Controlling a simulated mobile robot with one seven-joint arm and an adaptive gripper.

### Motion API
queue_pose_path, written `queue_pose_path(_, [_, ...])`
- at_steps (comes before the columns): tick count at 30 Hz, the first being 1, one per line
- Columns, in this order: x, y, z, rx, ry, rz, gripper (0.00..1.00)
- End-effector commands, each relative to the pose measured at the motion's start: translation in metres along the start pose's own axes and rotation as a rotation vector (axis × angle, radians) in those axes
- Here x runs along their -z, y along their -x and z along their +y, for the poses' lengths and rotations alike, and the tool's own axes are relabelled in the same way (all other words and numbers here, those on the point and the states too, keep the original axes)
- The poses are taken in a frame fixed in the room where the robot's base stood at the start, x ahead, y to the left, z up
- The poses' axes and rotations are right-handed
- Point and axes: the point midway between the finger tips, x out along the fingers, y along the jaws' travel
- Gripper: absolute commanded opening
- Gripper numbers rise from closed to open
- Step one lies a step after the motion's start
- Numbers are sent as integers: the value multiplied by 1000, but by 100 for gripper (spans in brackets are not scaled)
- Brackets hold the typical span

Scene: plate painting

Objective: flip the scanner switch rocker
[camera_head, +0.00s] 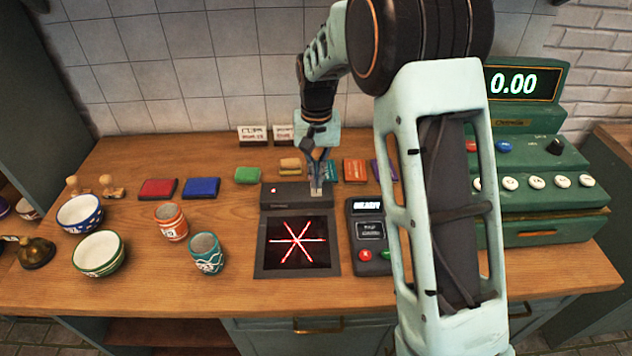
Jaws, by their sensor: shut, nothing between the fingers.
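The scanner (268,257) lies on the counter, a dark box with a square window showing a red star of laser lines. Its raised back part (283,199) carries a small red light at left. My gripper (317,188) points down with its fingers shut and empty, at the right end of that back part. The fingertips are over or against a small light-coloured piece there, which may be the switch rocker. The fingers partly hide it, so I cannot tell its position or whether they touch.
A card terminal (362,232) stands right of the scanner, partly behind my arm. A green cash register (540,200) reads 0.00. Cups (207,254), bowls (98,254) and ink pads (201,187) stand at left. Coloured blocks (247,174) line the back. Bare wood lies in front.

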Motion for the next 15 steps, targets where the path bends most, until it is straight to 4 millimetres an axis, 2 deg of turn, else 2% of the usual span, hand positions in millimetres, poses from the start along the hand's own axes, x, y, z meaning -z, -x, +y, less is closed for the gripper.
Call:
queue_pose_path(1, [0, 8, 0, 0, 0, 0, 0])
queue_pose_path(15, [0, 45, 0, 0, 0, 2, 0])
